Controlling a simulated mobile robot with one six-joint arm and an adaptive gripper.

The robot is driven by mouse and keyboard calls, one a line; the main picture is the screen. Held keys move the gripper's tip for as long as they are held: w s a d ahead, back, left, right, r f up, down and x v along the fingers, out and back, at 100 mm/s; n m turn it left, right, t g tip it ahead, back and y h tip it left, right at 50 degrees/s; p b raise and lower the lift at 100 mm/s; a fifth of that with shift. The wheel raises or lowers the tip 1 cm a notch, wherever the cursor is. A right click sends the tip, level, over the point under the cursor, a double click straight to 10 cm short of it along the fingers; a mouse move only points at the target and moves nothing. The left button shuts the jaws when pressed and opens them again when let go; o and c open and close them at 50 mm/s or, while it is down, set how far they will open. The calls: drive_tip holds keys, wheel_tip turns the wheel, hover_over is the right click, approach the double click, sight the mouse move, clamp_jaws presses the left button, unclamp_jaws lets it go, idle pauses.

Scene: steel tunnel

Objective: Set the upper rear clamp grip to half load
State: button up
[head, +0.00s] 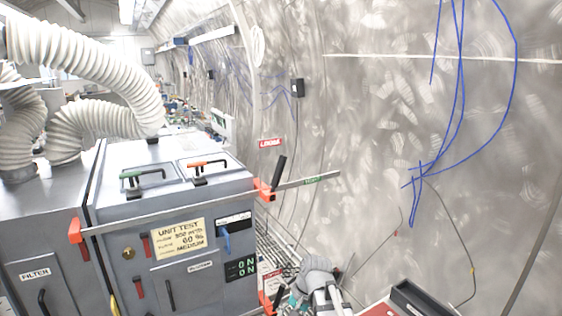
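An upper bar clamp lies across the front of the grey cabinet, with a long steel bar (165,209). Its left orange jaw (76,230) sits at the cabinet's left front corner and its right orange jaw (265,190) at the right corner. A black grip (279,171) rises tilted from the right jaw. The bar runs past it to the right and bears a small green label (314,179), too small to read. A lower orange clamp jaw (267,303) with a black grip (280,296) shows only partly. Part of my arm shows at bottom centre; my gripper's fingers cannot be made out.
The grey cabinet (130,260) carries a yellow "UNIT TEST" note (180,243), a green display (241,267) and two top handles. White ribbed hoses (90,50) stand at left. Blue cables (460,110) hang on the curved wall. A red-and-black box (420,300) is at bottom right.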

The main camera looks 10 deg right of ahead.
drive_tip(key=w+d+r+m+y+p, duration=0.1)
drive_tip(key=w+r+m+y+p, duration=0.35)
drive_tip(key=w+r, duration=0.4)
drive_tip(key=m+t+y+p, duration=0.4)
drive_tip(key=m+y+p, duration=0.5)
drive_tip(key=m+p, duration=0.4)
approach(280, 172)
drive_tip(key=v, duration=0.3)
drive_tip(key=shift+w+d+f, duration=0.1)
drive_tip(key=shift+w+d, duration=0.25)
drive_tip(key=shift+w, duration=0.05)
drive_tip(key=shift+a, duration=0.15)
drive_tip(key=x, duration=1.3)
drive_tip(key=shift+w+a+f, duration=0.15)
drive_tip(key=shift+w+a, duration=0.05)
drive_tip(key=shift+a, duration=0.05)
drive_tip(key=c, duration=0.9)
drive_tip(key=shift+d, duration=0.15)
clamp_jaws()
